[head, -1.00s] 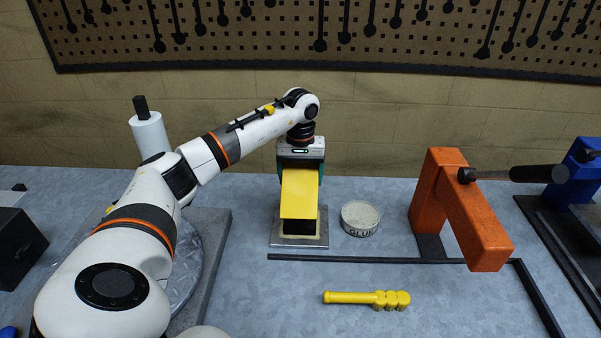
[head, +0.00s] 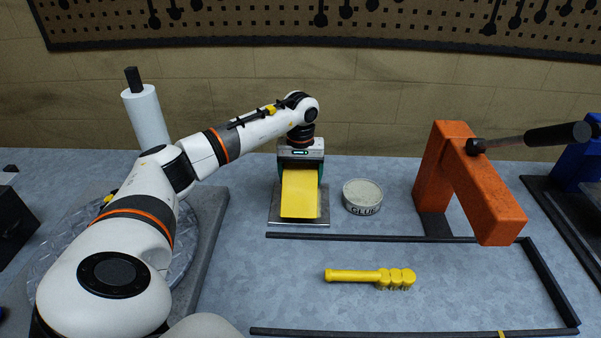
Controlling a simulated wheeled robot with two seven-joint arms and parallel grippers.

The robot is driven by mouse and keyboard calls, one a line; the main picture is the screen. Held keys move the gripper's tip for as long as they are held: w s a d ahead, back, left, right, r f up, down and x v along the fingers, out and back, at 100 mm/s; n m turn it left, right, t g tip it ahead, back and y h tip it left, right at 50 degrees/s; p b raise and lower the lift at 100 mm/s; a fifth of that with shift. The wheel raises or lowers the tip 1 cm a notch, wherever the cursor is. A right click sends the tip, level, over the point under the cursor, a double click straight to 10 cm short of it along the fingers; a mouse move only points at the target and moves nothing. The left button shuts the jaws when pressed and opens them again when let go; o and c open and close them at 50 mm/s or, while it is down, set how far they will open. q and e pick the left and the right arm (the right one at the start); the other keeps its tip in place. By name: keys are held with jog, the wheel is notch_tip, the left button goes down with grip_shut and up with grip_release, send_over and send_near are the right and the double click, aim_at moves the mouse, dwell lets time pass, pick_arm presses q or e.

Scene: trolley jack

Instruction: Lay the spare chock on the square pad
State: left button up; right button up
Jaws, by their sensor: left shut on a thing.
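The spare chock (head: 300,194) is a yellow wedge-like block, its sloping face toward me. My left gripper (head: 301,166) comes down on it from above and is shut on its rear part, with a teal finger at each side. The chock is over the square pad (head: 277,218), a flat grey plate on the bench, and covers most of it. Its lower edge lies close to the pad's front edge. I cannot tell whether it touches the pad. My right gripper is out of view.
A round glue tin (head: 362,197) stands just right of the pad. An orange bracket (head: 470,185) with a dark-handled tool stands further right. A yellow-handled object (head: 370,277) lies in front, inside a dark strip frame (head: 370,237). Bare bench surrounds it.

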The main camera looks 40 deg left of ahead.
pick_arm(q)
jog(key=shift+f, duration=0.25)
dwell(0.6)
jog(key=o, duration=1.4)
jog(key=shift+o, duration=0.2)
jog(key=shift+s, duration=0.1)
notch_tip(320, 180, up, 12)
jog(key=shift+r+b, duration=0.1)
jog(key=shift+b, duration=0.55)
